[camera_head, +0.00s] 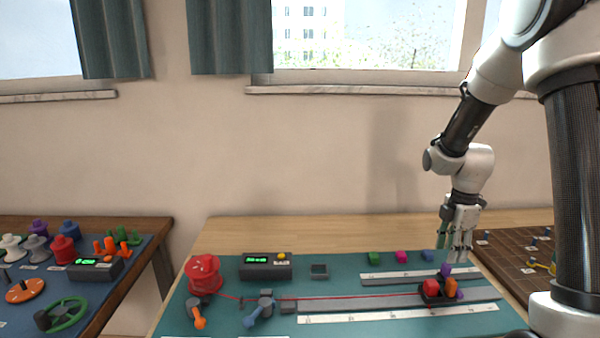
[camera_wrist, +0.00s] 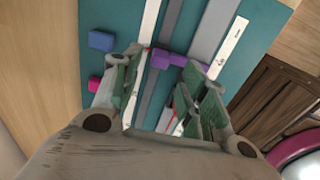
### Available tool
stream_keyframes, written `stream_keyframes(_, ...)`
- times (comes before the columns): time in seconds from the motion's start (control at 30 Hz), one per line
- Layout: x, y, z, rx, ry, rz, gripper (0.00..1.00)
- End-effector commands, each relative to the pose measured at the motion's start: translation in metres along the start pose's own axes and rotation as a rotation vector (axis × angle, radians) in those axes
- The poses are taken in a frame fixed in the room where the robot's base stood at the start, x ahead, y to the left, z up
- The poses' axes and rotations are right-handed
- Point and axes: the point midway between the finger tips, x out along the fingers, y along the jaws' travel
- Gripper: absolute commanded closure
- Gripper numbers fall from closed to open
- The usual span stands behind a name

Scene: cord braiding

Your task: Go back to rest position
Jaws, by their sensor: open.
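My gripper (camera_head: 458,245) points down above the back right part of the teal mat (camera_head: 345,264), over the end of the rails. In the wrist view its two green-padded fingers (camera_wrist: 168,75) are spread apart with nothing held between them. A purple piece (camera_wrist: 172,60) shows below and between the fingertips. In the head view the purple piece (camera_head: 446,270) is on a dark carriage with red and orange pieces (camera_head: 450,285), just below my gripper.
A red spool (camera_head: 204,274) stands at the mat's left, with a red cord (camera_head: 340,297) running right to the carriage. Green, pink and blue blocks (camera_head: 429,256) sit at the back. A brown board with pegs (camera_head: 520,258) lies right. The wall is behind.

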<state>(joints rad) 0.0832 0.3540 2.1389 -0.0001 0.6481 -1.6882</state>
Motion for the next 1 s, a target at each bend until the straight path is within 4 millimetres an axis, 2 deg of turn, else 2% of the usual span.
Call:
stream_keyframes(0.13, 0.000, 0.000, 0.000, 0.017, 0.000, 0.000, 0.57)
stream_keyframes(0.23, 0.000, -0.002, 0.000, 0.118, 0.001, -0.008, 0.57)
stream_keyframes(0.33, 0.002, -0.012, -0.001, 0.305, -0.001, -0.043, 0.57)
stream_keyframes(0.47, 0.003, -0.043, -0.005, 0.606, -0.022, -0.118, 0.57)
stream_keyframes(0.57, -0.016, -0.067, -0.009, 0.839, -0.041, -0.132, 0.57)
stream_keyframes(0.8, -0.088, -0.132, -0.022, 1.349, -0.042, -0.066, 0.57)
stream_keyframes(1.0, -0.140, -0.189, -0.034, 1.609, 0.046, 0.048, 0.57)
